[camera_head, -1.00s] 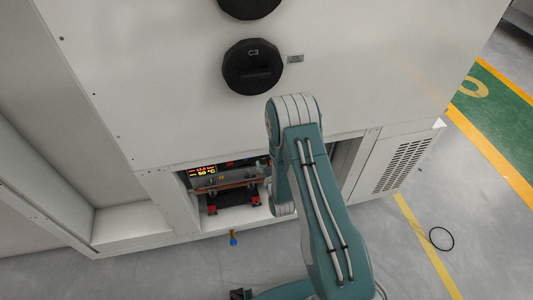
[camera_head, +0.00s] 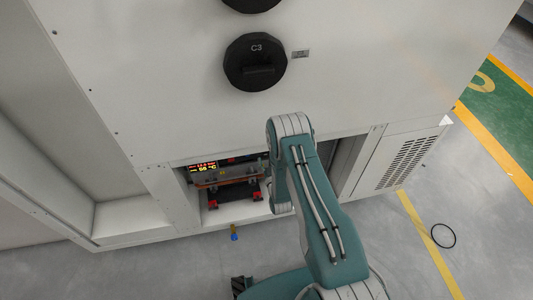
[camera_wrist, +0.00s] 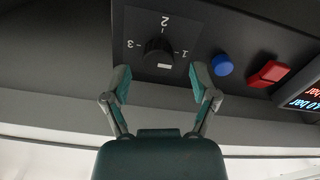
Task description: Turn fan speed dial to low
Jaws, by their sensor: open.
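The fan speed dial (camera_wrist: 158,53) is a black round knob on a dark panel in the wrist view, with upside-down labels 1, 2 and 3 around it. A white mark shows on the knob's lower edge in the picture. My gripper (camera_wrist: 160,80) is open, with one fingertip on each side just below the dial in the picture. I cannot tell whether either finger touches it. In the head view my arm's links show, but the gripper and dial cannot be made out.
A blue button (camera_wrist: 222,65) and a red switch (camera_wrist: 268,73) sit right of the dial, beside a lit display (camera_wrist: 303,92). In the head view, the cabinet's low opening frames a lit display (camera_head: 203,166). A black C3 cover (camera_head: 255,62) is above.

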